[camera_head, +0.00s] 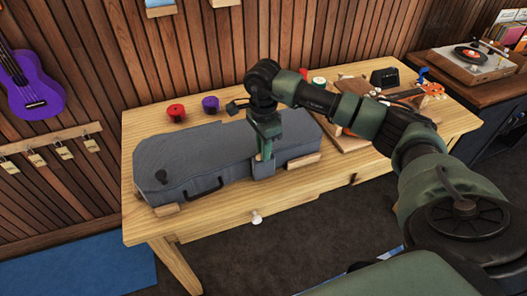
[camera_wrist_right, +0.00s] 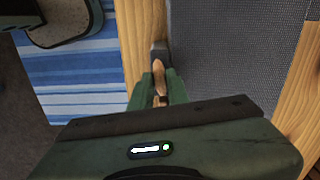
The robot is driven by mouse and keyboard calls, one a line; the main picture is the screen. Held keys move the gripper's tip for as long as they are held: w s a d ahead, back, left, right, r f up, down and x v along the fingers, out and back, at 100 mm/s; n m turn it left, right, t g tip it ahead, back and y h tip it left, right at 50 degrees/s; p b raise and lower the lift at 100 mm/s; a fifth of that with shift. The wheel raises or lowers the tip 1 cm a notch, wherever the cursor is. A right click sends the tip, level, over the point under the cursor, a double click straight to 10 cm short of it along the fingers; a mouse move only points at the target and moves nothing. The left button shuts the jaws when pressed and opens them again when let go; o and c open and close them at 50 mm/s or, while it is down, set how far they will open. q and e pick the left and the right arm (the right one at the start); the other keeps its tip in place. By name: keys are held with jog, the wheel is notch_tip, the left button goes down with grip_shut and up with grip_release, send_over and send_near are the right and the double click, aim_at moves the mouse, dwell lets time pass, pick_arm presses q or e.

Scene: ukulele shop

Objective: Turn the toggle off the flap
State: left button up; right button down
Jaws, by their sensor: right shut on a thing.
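A grey ukulele case (camera_head: 205,160) lies on the wooden workbench, with a dark handle on its front side. A small grey flap (camera_head: 263,169) hangs over the case's front edge; in the right wrist view the flap (camera_wrist_right: 159,48) shows as a dark piece beyond the fingertips. My right gripper (camera_head: 262,155) points down at the flap. In the right wrist view its green fingers (camera_wrist_right: 159,88) are closed on the wooden toggle (camera_wrist_right: 158,72), which lies lengthwise between them. The fingers hide part of the toggle. My left gripper is not in view.
The workbench (camera_head: 225,222) has a white-knobbed drawer in front. Wooden blocks (camera_head: 304,161) sit against the case. A ukulele (camera_head: 415,94) and a wooden board lie to the right, partly behind my arm.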

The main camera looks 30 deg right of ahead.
jog(key=shift+m, duration=0.7)
jog(key=shift+r, duration=0.1)
jog(key=c, duration=1.4)
grip_release()
jog(key=shift+o, duration=0.2)
jog(key=shift+r+b, duration=0.1)
jog(key=shift+b, duration=0.2)
notch_tip(320, 180, up, 8)
jog(key=shift+f+b, duration=0.2)
jog(key=shift+b, duration=0.5)
